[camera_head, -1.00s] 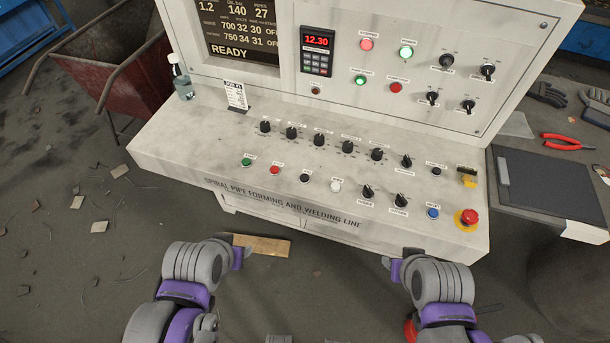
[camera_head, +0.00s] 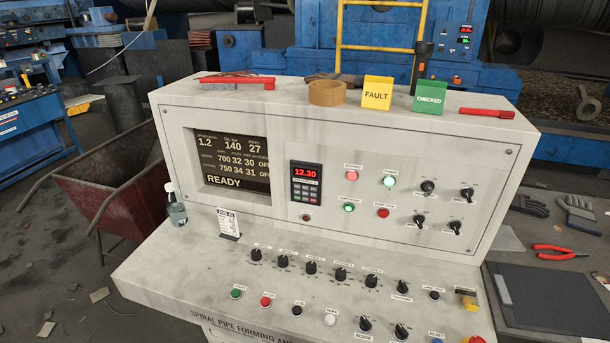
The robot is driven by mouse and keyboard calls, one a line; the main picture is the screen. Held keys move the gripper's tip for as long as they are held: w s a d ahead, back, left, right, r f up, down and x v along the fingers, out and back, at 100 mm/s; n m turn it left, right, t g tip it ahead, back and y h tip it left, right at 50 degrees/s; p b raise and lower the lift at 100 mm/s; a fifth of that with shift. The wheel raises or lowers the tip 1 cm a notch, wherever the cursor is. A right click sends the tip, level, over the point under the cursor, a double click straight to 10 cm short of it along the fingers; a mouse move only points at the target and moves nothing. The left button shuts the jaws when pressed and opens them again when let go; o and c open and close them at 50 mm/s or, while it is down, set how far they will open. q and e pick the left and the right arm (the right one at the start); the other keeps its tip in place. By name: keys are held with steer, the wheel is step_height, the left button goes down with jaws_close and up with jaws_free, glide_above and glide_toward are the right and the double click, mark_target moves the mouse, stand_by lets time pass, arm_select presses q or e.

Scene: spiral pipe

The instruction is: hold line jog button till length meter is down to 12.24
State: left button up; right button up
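The length meter (camera_head: 306,182) is a small dark unit on the upright panel, and its red digits read 12.30. The sloping desk below carries a row of push buttons: green (camera_head: 236,293), red (camera_head: 266,300), black (camera_head: 297,311) and white (camera_head: 330,319). Another black button (camera_head: 434,295) sits at the right, and a blue one (camera_head: 437,341) is cut by the bottom edge. Their small labels are too blurred to tell which is line jog. The dark screen (camera_head: 232,160) reads READY. Neither of my grippers is in view.
Several black knobs (camera_head: 341,274) stand on the desk above the buttons. A bottle (camera_head: 176,208) and a job card (camera_head: 228,224) are at its left. A red emergency button (camera_head: 476,340) is at lower right. Pliers (camera_head: 560,251) lie on the right-hand table.

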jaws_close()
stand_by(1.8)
